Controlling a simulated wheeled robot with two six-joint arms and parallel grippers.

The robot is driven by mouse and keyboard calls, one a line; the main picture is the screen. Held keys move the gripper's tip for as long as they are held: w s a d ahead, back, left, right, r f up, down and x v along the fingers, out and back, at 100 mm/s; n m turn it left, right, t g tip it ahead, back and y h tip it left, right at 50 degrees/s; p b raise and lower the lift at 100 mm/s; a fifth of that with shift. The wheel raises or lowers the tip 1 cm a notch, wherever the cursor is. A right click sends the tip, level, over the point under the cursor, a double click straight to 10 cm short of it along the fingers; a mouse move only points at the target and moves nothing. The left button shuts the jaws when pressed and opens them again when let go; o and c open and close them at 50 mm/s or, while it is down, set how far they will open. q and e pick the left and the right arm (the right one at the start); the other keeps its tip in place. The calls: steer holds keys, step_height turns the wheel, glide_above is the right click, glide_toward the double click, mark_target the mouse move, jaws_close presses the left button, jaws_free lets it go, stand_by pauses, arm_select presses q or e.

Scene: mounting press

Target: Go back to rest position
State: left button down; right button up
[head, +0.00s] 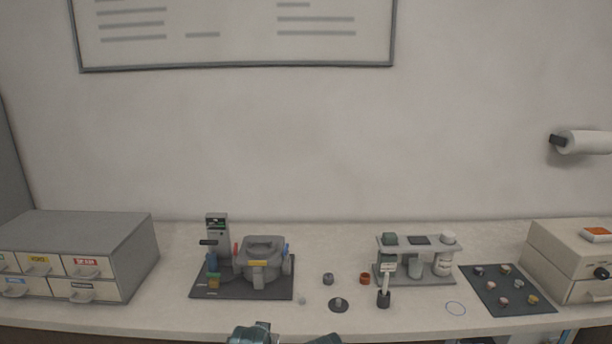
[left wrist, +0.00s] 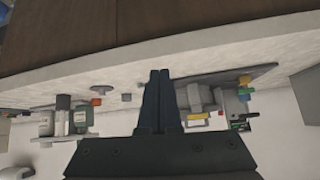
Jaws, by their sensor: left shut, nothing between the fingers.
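My left gripper (left wrist: 160,74) is shut and empty. In the left wrist view, which is upside down, its two dark fingers lie side by side and point at the front edge of the white worktop. How far the tips are from the edge I cannot tell. In the head view, teal and dark parts of my arm show at the bottom middle, in front of the worktop (head: 180,318). The fingertips are not clear there. My right gripper is in neither view.
A grey press on a dark mat (head: 205,289) stands left of middle, beside a drawer cabinet (head: 128,252). A grey rack (head: 417,280) with bottles, a dark mat (head: 488,301) with small pieces and a beige box (head: 566,262) stand to the right. Small parts lie between.

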arm_select(q)
steer(key=s+d+f+m+g+y, duration=0.1)
steer(key=s+g, duration=0.3)
steer(key=s, duration=0.4)
steer(key=s+d+f+m+g+p, duration=0.1)
steer(key=s+d+f+g, duration=0.2)
steer(key=s, duration=0.6)
steer(key=shift+s+f+g+y, duration=0.2)
steer(key=shift+s+g+y, duration=0.15)
steer(key=shift+g, duration=0.65)
